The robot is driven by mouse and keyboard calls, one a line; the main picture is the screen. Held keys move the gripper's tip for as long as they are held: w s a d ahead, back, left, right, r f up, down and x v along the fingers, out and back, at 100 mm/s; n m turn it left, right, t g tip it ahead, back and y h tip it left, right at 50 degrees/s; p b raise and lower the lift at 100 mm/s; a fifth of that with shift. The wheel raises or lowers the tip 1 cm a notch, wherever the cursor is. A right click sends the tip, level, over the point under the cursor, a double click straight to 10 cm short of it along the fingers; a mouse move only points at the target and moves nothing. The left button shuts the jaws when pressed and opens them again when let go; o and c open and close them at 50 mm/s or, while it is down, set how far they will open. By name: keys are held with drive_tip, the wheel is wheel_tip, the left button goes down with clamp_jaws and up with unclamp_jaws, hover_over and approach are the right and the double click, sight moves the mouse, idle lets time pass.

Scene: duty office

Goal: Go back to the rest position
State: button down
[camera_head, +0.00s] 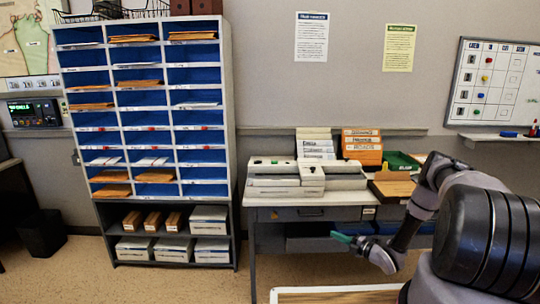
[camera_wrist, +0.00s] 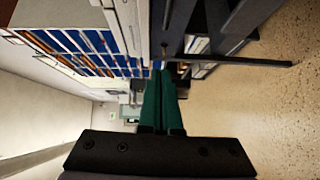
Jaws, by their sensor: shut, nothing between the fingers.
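My gripper (camera_head: 342,238) shows in the head view at the lower right, in front of the desk, with its green fingers pointing left. In the wrist view my gripper (camera_wrist: 164,78) has its two green fingers together, with nothing held between them. My arm comes in from the right edge of the head view and bends down to the gripper. The gripper is apart from the desk (camera_head: 310,198) and in front of its lower part. Part of the desk's right side is hidden behind my arm.
A tall pigeonhole cabinet (camera_head: 228,110) with blue compartments stands left of the desk. Binders (camera_head: 362,152), grey trays (camera_head: 285,182) and a green tray (camera_head: 402,162) are on the desk. A wood-topped surface (camera_head: 335,297) is at the bottom.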

drive_tip(key=w+d+r+m+h, duration=0.3)
drive_tip(key=w+r, duration=0.3)
drive_tip(key=r, duration=0.5)
drive_tip(key=w+d+r+m+h, duration=0.35)
drive_tip(key=w+r, duration=0.35)
drive_tip(key=r, duration=0.4)
drive_tip(key=s+d+r+m+g+h, duration=0.1)
drive_tip(key=s+r+m+h, duration=0.15)
drive_tip(key=r, duration=0.75)
drive_tip(key=s+d+r+m+h, duration=0.15)
drive_tip(key=r+m, duration=0.25)
drive_tip(key=r, duration=0.6)
drive_tip(key=s+a+r+m+g+h, duration=0.3)
drive_tip(key=s+r+m, duration=0.7)
drive_tip(key=s+r, duration=0.8)
drive_tip(key=s+a+m+y, duration=0.2)
drive_tip(key=s+a+m, duration=0.1)
drive_tip(key=s, duration=1)
drive_tip(key=s+a+r+m+g+y, duration=0.1)
drive_tip(key=s+a+m, duration=0.3)
drive_tip(key=s, duration=1)
drive_tip(key=shift+a+m+g+y, duration=0.3)
drive_tip(key=shift+a+y, duration=0.05)
drive_tip(key=shift+a, duration=0.75)
